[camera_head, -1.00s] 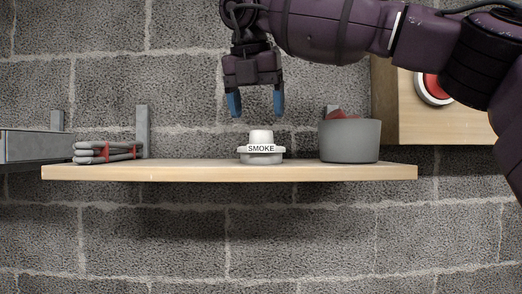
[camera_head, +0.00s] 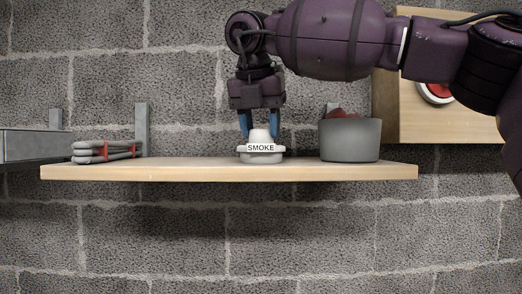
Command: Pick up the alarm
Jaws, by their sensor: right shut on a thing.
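The alarm (camera_head: 261,157) is a white round smoke alarm with a narrower top and the word SMOKE on its front. It rests on the wooden shelf (camera_head: 200,173), near the middle. My right gripper (camera_head: 260,130) reaches down from above with its blue fingertips on either side of the alarm's narrow top. It is shut on that top. The lower ends of the fingers are partly hidden behind the alarm. My left gripper is not in view.
A grey pot (camera_head: 350,141) with something reddish inside stands right of the alarm. A grey bundle with red bands (camera_head: 105,151) lies at the shelf's left. A wooden panel with a red button (camera_head: 436,92) is at upper right. The shelf between bundle and alarm is clear.

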